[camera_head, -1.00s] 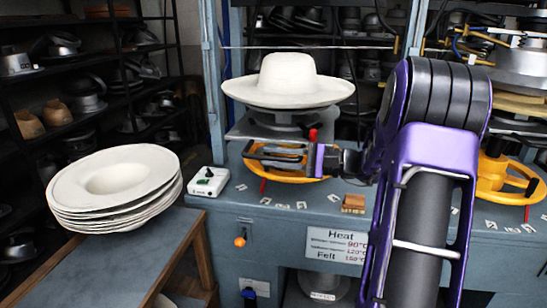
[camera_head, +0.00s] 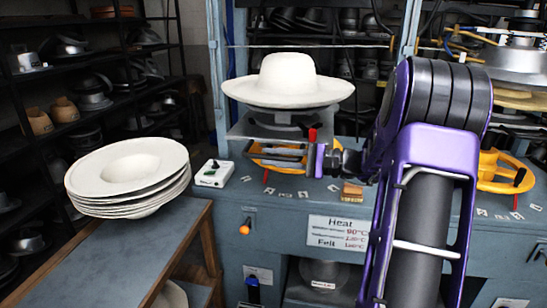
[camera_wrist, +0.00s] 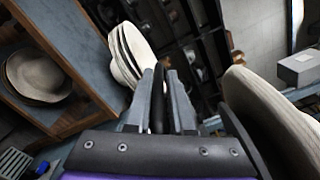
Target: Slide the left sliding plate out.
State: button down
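A wide-brimmed white hat (camera_head: 287,82) sits on a dark block on the left grey sliding plate (camera_head: 242,128) of the press. It shows at the right edge of the wrist view (camera_wrist: 268,108). A handle with a red tip (camera_head: 312,134) stands upright in front of the plate, beside my purple gripper base. My gripper (camera_head: 277,153) reaches left below the plate's front. In the wrist view its two grey fingers (camera_wrist: 159,92) are closed around a dark upright bar, which appears to be the handle. The handle's lower part is hidden.
A stack of white hats (camera_head: 130,175) stands on a side table (camera_head: 110,255) at left. A white control box (camera_head: 213,173) and yellow wheels (camera_head: 500,172) are on the blue-grey bench. Dark shelves line the left and back.

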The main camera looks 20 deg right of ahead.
jog(key=c, duration=0.8)
grip_release()
jog(key=shift+s+f, duration=0.1)
jog(key=shift+f, duration=0.2)
jog(key=shift+c, duration=0.2)
jog(key=shift+r, duration=0.1)
jog(key=v, duration=1.7)
jog(key=shift+s+d, duration=0.1)
